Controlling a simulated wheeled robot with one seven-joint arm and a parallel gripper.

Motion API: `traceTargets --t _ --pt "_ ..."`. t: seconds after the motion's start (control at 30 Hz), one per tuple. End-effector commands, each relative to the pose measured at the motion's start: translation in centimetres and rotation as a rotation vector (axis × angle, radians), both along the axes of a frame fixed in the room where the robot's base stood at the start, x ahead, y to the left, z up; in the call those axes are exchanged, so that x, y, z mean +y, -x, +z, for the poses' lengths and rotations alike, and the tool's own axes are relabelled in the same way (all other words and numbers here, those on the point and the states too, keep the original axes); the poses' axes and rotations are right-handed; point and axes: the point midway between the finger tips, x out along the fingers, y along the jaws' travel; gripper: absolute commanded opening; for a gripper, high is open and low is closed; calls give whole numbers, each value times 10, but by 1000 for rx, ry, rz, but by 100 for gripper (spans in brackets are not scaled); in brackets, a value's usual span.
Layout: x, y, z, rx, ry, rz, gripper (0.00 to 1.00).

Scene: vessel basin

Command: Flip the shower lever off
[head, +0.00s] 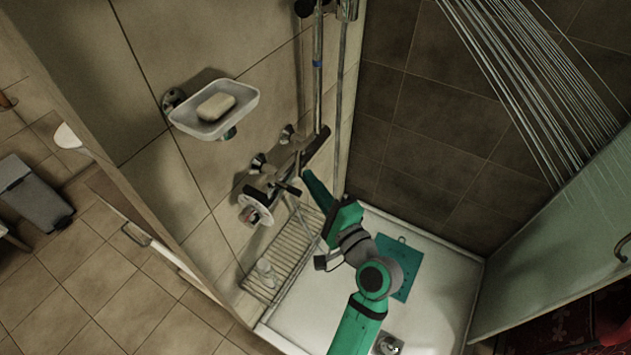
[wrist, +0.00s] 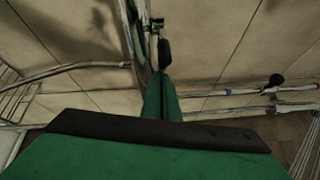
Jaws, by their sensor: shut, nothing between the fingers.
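The shower mixer (head: 318,145) is a dark metal fitting on the tiled wall in the head view. A thin lever (head: 289,188) sticks out at its lower end, just left of my gripper. My gripper (head: 308,176) is green, shut and empty, its tip close to the lever; I cannot tell whether they touch. In the wrist view my gripper (wrist: 160,97) points at the wall, and a small dark handle-like part (wrist: 165,53) shows at its tip. Water streams (head: 520,80) fall at the upper right of the head view.
A white soap dish (head: 196,125) with a bar of soap (head: 216,107) is on the wall above left. A wire rack (head: 290,258) with a small bottle (head: 265,272) sits below the mixer. Vertical pipes (head: 341,90) rise beside it. A glass panel (head: 560,240) stands at right.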

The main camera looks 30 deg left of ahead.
Motion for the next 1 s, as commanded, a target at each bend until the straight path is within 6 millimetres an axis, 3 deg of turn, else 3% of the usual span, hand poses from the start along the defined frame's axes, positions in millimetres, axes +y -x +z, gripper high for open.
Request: traceTargets --t 0.07,0.27,0.4,0.6,0.8,1.0 --pt "0 3 -1 1 -2 19 0" --pt "-35 -10 -8 1 -2 -4 0" --pt "-61 12 -10 3 -2 -17 0" --pt "-83 40 -11 2 -1 -12 0" --pt "-96 57 -12 1 0 -8 0" --pt "-100 61 -13 1 0 -7 0"
